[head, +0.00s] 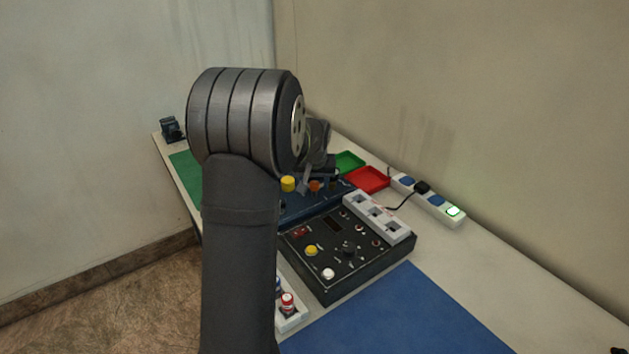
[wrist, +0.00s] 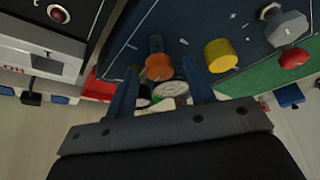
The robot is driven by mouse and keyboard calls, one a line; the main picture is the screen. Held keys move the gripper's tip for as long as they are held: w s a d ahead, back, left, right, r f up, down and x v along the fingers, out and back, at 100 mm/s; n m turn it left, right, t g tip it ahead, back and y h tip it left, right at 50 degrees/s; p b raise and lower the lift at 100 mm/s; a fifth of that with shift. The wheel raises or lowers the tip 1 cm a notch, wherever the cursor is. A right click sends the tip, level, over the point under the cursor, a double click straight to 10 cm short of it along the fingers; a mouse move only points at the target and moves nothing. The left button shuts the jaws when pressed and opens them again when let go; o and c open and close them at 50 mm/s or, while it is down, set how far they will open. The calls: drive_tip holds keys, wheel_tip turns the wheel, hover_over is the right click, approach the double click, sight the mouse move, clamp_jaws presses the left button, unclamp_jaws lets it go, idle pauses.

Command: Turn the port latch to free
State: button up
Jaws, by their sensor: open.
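My gripper (wrist: 160,68) is open in the wrist view, its two dark blue fingers pointing at the dark blue panel (wrist: 197,18). An orange knob (wrist: 158,67) on a grey-blue stem shows in the gap between the fingertips; contact cannot be told. A yellow knob (wrist: 220,55) is just right of the right finger. A grey faceted knob (wrist: 287,27) and a red knob (wrist: 294,58) are farther right. In the head view my gripper (head: 306,184) is between the yellow knob (head: 287,184) and the orange knob (head: 315,187), partly hidden by my arm. No part is clearly readable as the port latch.
A black control box (head: 340,262) with a grey socket strip (head: 378,216) stands in front of the panel. Green (head: 348,162) and red (head: 369,179) trays lie behind. A white power strip (head: 440,209) is at right. A blue mat (head: 400,315) is bare in front.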

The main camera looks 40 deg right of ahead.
drive_tip(key=c, duration=1)
